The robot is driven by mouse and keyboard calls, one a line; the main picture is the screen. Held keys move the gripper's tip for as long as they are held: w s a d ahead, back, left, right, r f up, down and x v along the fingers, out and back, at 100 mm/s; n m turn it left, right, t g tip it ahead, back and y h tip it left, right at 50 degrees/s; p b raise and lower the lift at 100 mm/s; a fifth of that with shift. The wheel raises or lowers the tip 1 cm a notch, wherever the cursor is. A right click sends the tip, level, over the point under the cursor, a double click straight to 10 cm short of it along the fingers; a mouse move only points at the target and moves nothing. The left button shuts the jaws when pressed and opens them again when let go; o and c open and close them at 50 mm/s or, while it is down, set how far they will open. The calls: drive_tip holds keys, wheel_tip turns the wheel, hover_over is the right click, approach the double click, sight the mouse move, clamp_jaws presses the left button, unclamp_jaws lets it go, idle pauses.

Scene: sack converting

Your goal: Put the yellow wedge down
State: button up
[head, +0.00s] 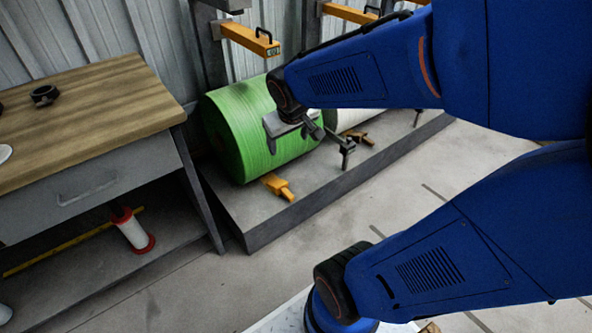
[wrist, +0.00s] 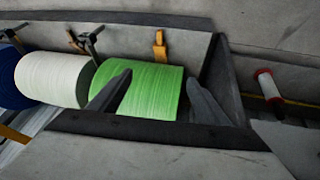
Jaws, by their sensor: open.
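A yellow wedge (head: 278,187) lies on the grey platform at the front foot of the green roll (head: 245,135). In the wrist view the wedge (wrist: 160,45) shows just past the roll's edge; I cannot tell whether they touch. A second yellow wedge (head: 357,137) lies further right by the white roll, and also shows in the wrist view (wrist: 75,42). My gripper (head: 300,130) is above the platform in front of the green roll. In the wrist view its two fingers (wrist: 155,80) are apart with nothing between them, seen against the green roll.
The platform (head: 300,215) has a raised dark edge. Black clamp-like stands (head: 345,150) rise from it. A wooden-topped workbench (head: 90,110) stands at left, with a red-and-white spool (head: 132,230) beneath. Orange beams (head: 250,40) stick out above the rolls. Floor in front is clear.

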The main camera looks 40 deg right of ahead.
drive_tip(key=s+a+r+y, duration=0.1)
drive_tip(key=s+a+r, duration=0.1)
drive_tip(key=s+a, duration=0.2)
drive_tip(key=s+a+r+y, duration=0.1)
drive_tip(key=s+a+r, duration=0.1)
drive_tip(key=s, duration=0.8)
drive_tip(key=shift+s+a+n, duration=0.2)
drive_tip(key=shift+a+n, duration=0.2)
drive_tip(key=shift+a, duration=0.5)
